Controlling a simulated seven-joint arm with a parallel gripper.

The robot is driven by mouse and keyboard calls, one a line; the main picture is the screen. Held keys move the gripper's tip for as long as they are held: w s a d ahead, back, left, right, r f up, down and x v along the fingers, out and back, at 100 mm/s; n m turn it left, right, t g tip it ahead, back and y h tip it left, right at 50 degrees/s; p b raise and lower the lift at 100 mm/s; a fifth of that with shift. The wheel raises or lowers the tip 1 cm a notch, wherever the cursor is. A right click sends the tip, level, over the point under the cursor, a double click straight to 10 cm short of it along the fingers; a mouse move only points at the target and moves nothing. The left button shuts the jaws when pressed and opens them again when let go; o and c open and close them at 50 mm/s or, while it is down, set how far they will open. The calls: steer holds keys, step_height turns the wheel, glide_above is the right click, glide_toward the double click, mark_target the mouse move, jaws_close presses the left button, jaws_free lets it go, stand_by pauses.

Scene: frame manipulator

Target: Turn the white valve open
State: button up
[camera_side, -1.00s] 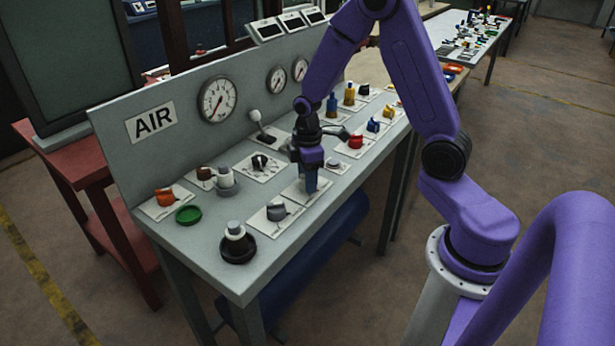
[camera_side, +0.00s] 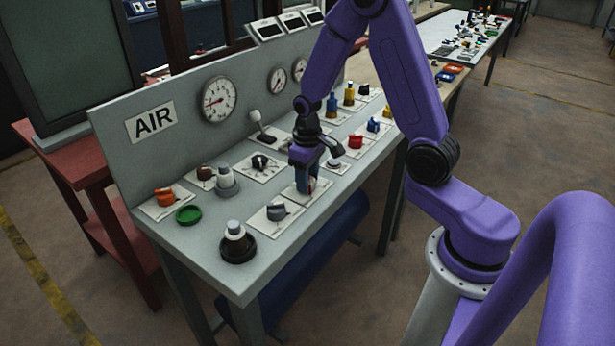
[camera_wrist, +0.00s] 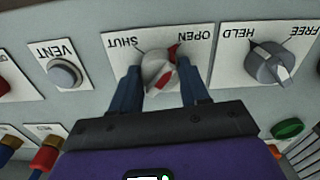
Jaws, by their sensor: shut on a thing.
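The white valve (camera_wrist: 157,70) sits on a white plate marked SHUT and OPEN in the wrist view. It has red marking on it, and a red mark shows on its OPEN side. My gripper (camera_wrist: 160,74) has its blue fingers on either side of the knob and is shut on it. In the side view my gripper (camera_side: 305,186) points down at the valve's plate (camera_side: 317,191) near the panel's front edge. The fingers hide most of the valve there.
In the wrist view a HELD/FREE knob (camera_wrist: 268,64) and a VENT button (camera_wrist: 64,73) flank the valve. In the side view a grey knob (camera_side: 276,212) is close on the left. A large gauge (camera_side: 219,99) is on the upright back panel beside the AIR sign (camera_side: 151,122).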

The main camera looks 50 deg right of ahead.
steer(key=shift+m, duration=0.7)
steer(key=o, duration=1.1)
steer(key=shift+c, duration=0.2)
steer(key=shift+r, duration=0.15)
step_height(320, 180, up, 17)
steer(key=shift+r, duration=0.1)
steer(key=s+a+f+n, duration=0.2)
steer(key=s+a+n, duration=0.4)
steer(key=s+a, duration=0.4)
steer(key=s+a+f+n, duration=0.1)
steer(key=s+n, duration=0.5)
steer(key=s, duration=0.8)
steer(key=shift+s+a+f+n, duration=0.15)
steer(key=shift+s+f+n, duration=0.2)
steer(key=shift+f, duration=0.25)
